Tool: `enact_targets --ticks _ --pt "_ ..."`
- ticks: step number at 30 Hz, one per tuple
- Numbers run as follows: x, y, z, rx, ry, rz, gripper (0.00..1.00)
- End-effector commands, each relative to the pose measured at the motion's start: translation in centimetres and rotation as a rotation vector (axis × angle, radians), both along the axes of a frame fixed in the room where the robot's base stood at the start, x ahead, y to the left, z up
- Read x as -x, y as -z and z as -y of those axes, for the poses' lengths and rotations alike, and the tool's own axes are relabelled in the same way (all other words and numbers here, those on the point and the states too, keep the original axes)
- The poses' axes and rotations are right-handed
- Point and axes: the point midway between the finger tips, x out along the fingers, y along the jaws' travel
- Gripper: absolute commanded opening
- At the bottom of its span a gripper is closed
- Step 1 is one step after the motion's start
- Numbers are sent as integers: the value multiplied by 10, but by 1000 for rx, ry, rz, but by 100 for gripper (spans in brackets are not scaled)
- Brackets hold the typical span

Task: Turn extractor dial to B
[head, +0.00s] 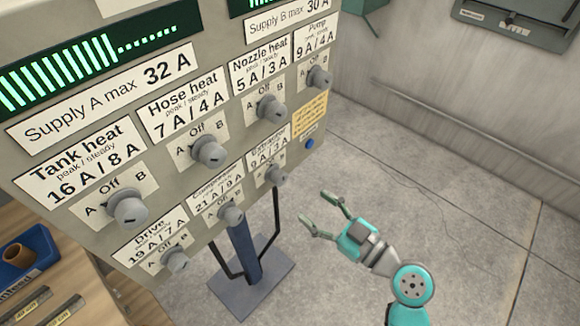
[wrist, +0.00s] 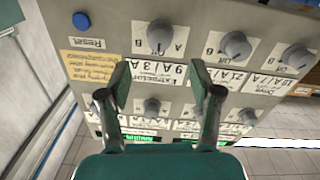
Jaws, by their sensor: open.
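The extractor dial (head: 275,175) is a grey knob at the lower right of the tilted panel (head: 215,85), under a label reading 9 A / 3 A. In the wrist view the panel appears upside down, and the extractor dial (wrist: 160,39) is at the top middle, above its label (wrist: 165,65). An A shows to its right and a B to its left. Its exact setting is too small to tell. My gripper (head: 315,207) is open and empty, to the right of and apart from the dial. In the wrist view my gripper's fingertips (wrist: 158,74) frame the label, with the dial beyond them.
The compressor dial (head: 231,214) and drive dial (head: 175,260) are in the same row. A blue reset button (head: 310,143) sits near the extractor dial. The panel stands on a blue post (head: 243,252). Grey floor (head: 470,190) is open to the right.

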Motion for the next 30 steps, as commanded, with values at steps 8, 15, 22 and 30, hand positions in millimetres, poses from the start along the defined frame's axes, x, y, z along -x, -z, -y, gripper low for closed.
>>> enact_targets --ticks 8,15,22,30 --pt "-14 -3 -19 2 -14 9 64" --pt "-41 -3 -53 0 -13 9 64" --pt "-61 -2 -76 2 -10 8 64" --pt "-68 -2 -85 2 -9 6 64"
